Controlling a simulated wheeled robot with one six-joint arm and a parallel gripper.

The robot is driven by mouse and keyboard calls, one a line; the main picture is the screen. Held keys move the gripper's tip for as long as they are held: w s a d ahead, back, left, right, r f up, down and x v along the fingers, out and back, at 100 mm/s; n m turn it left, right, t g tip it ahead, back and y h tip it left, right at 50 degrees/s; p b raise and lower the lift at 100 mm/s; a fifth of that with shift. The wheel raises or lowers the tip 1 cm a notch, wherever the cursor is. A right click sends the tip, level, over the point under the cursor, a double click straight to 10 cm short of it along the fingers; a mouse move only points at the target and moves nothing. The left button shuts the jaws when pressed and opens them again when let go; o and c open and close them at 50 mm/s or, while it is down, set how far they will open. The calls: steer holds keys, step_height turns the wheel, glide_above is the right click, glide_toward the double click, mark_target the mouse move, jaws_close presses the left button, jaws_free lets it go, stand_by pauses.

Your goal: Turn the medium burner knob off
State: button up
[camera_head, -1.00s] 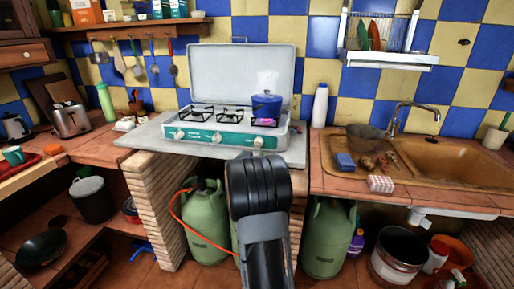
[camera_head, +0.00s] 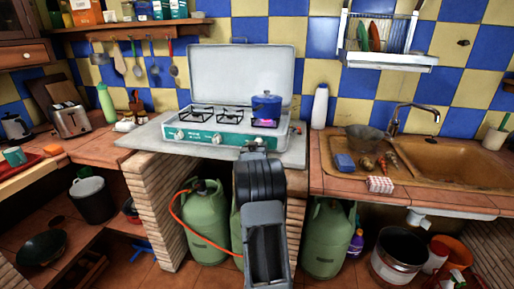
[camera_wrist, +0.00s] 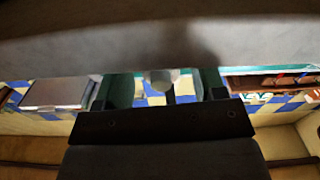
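The teal camping stove (camera_head: 205,144) stands on the grey slab with its lid up. Its left knob (camera_head: 180,134) and middle knob (camera_head: 217,137) show on the front panel. The right knob's place is mostly covered by my gripper (camera_head: 256,145), which is at the stove front. In the wrist view a pale round knob (camera_wrist: 160,78) sits between the two dark fingers of my gripper (camera_wrist: 165,88), with gaps at its sides, so the fingers look open. A blue pot (camera_head: 266,106) stands on the right burner, with a pinkish-purple glow (camera_head: 265,123) under it.
A white bottle (camera_head: 319,107) stands right of the stove. Green gas cylinders (camera_head: 205,222) stand below, with an orange hose (camera_head: 178,215). A sink (camera_head: 455,160) is at the right and a toaster (camera_head: 70,121) at the left.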

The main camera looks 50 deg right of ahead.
steer(key=c, duration=0.9)
steer(key=shift+f+b, duration=0.1)
steer(key=shift+b, duration=0.2)
